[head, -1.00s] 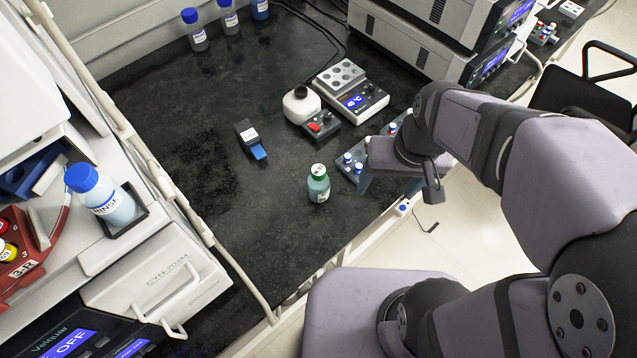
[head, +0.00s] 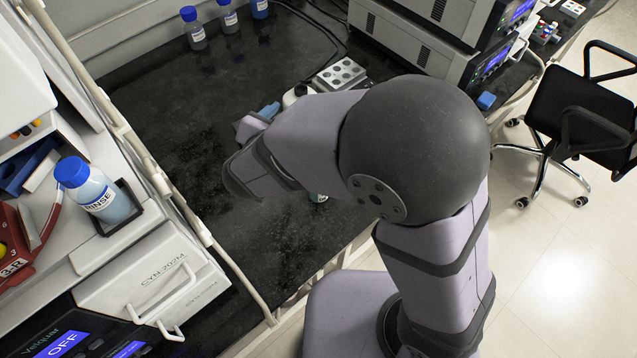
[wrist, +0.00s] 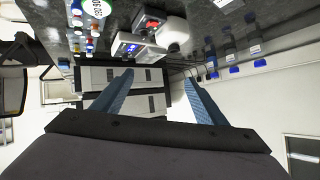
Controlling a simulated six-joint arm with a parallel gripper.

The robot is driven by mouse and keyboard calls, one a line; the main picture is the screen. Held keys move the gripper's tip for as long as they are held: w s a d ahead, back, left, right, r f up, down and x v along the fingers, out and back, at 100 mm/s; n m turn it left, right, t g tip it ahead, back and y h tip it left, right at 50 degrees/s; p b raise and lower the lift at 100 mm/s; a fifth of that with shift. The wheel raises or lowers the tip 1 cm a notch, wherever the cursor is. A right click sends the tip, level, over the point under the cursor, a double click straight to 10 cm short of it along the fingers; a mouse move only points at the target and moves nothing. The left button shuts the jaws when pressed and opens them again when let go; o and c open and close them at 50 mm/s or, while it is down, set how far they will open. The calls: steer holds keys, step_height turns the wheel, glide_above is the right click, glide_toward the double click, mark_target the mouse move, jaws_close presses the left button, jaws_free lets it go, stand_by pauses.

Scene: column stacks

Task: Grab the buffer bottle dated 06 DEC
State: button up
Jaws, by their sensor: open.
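A bottle with teal liquid (head: 318,198) stands near the bench's front edge; in the head view my arm hides all but its lower part. In the wrist view, a round white cap label (wrist: 97,7) shows at the top edge, its small text not surely readable. Three blue-capped bottles (head: 195,30) stand at the back left of the bench; they also show in the wrist view (wrist: 233,57), their dates unreadable. My gripper (head: 268,112) is over the bench, between these bottles and the teal one. Its two blue fingers (wrist: 158,75) are apart and empty.
Stacked instruments (head: 425,35) are at the back right. A RINSE bottle (head: 95,190) sits at left.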

steer(key=s+d+m+h, duration=0.1)
steer(key=s+d+h, duration=0.35)
steer(key=s, duration=0.35)
steer(key=shift+h, duration=0.45)
steer(key=f, duration=1.6)
steer(key=shift+w+a, duration=0.2)
steer(key=shift+a, duration=0.05)
steer(key=shift+p+x, duration=0.6)
steer(key=shift+x, duration=3.1)
steer(key=shift+f, duration=0.1)
steer(key=shift+c, duration=0.6)
steer(key=c, duration=1.2)
steer(key=shift+r+b, duration=0.35)
steer(key=shift+r, duration=4.7)
